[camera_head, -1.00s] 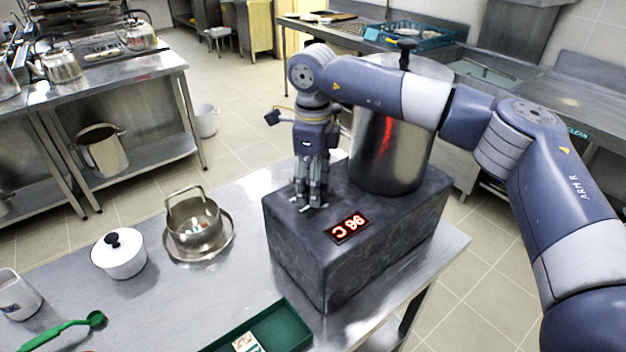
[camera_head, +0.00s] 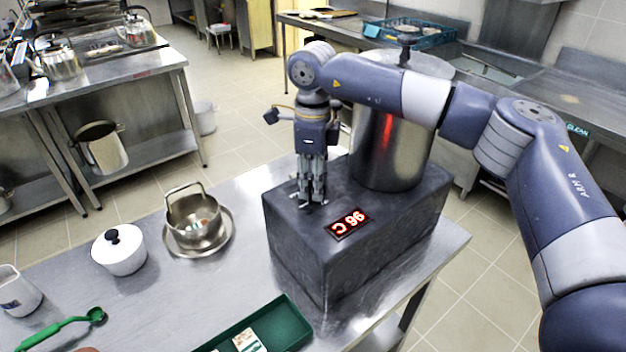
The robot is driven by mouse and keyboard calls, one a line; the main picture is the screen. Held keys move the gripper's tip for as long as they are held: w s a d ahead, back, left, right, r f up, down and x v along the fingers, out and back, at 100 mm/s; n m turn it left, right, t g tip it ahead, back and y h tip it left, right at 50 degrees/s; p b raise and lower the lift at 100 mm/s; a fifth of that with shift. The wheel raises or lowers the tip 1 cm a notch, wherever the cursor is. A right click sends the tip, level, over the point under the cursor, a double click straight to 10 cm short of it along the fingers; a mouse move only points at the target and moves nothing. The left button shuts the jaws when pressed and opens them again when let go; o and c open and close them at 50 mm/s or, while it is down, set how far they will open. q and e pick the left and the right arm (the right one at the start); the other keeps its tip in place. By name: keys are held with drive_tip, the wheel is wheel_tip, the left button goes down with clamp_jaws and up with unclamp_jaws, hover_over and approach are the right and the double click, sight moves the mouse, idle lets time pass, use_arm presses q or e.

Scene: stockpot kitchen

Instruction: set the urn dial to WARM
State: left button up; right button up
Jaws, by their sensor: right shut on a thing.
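The urn is a dark stone-like block (camera_head: 385,240) with a tall steel pot (camera_head: 385,150) on it. A red lit display (camera_head: 350,224) on the block's top reads 96 C, turned upside down in the head view. My right gripper (camera_head: 311,199) points straight down at the block's top, left of the display. It is shut on the urn dial, which its fingers hide almost wholly. Small pale marks show on the block around the fingertips; I cannot read them or tell the dial's setting. My left gripper is not in view.
A steel pot with a raised handle (camera_head: 192,218) stands on a saucer-like tray left of the urn. A white lidded pot (camera_head: 120,252), a green spoon (camera_head: 60,325), a white mug (camera_head: 15,292) and a green tray (camera_head: 285,325) are on the steel table.

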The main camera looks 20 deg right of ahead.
drive_tip(key=n+b, duration=0.1)
drive_tip(key=n, duration=0.9)
drive_tip(key=shift+n+b, duration=0.3)
drive_tip(key=shift+b, duration=0.05)
drive_tip(key=shift+r, duration=0.1)
idle(0.4)
drive_tip(key=o, duration=1.1)
wheel_tip(320, 180, up, 12)
drive_tip(key=shift+f, duration=0.1)
